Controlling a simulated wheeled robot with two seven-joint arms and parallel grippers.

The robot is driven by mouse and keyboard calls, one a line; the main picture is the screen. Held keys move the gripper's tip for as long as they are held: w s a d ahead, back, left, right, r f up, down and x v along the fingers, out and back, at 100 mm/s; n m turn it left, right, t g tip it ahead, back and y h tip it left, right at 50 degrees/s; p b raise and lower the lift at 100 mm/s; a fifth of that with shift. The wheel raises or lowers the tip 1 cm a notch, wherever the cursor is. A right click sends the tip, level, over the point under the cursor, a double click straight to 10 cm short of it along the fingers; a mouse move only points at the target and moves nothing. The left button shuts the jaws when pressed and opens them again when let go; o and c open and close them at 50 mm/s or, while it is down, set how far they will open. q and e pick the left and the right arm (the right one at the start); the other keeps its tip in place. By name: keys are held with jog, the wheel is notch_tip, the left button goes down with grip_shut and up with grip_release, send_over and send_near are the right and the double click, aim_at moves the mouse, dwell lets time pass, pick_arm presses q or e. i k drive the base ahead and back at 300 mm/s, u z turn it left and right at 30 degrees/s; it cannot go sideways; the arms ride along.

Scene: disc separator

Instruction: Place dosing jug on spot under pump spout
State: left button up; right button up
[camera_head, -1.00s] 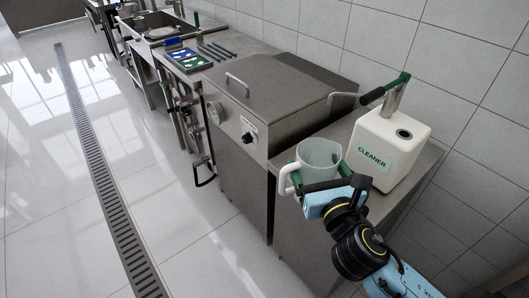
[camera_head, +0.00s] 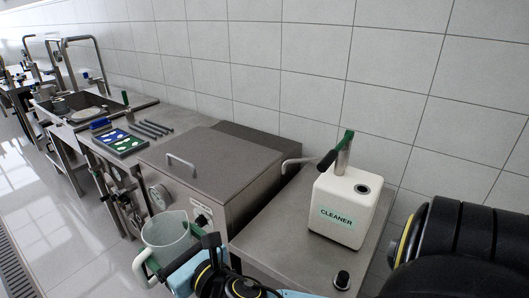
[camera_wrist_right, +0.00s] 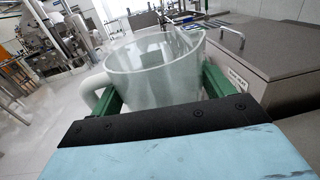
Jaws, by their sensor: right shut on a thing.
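The dosing jug (camera_head: 170,229), clear with a white handle, is held upright at the front left of the cleaner bench, apart from it. My right gripper (camera_head: 178,262) is shut on it; in the wrist view its green fingers lie on either side of the jug (camera_wrist_right: 155,75). The white cleaner container (camera_head: 345,207) stands on the bench with a pump (camera_head: 343,155) on top. The bench top under the spout (camera_head: 285,205) is bare, and I see no marked spot there. My left gripper is out of view.
A steel lidded machine (camera_head: 205,165) stands left of the bench. Further left are a tray with blue and green panels (camera_head: 120,143) and a sink (camera_head: 85,105). The tiled wall (camera_head: 300,90) closes the back.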

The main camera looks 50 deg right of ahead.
aim_at(277, 229)
jog(key=i, duration=1.2)
jog(key=z, duration=1.55)
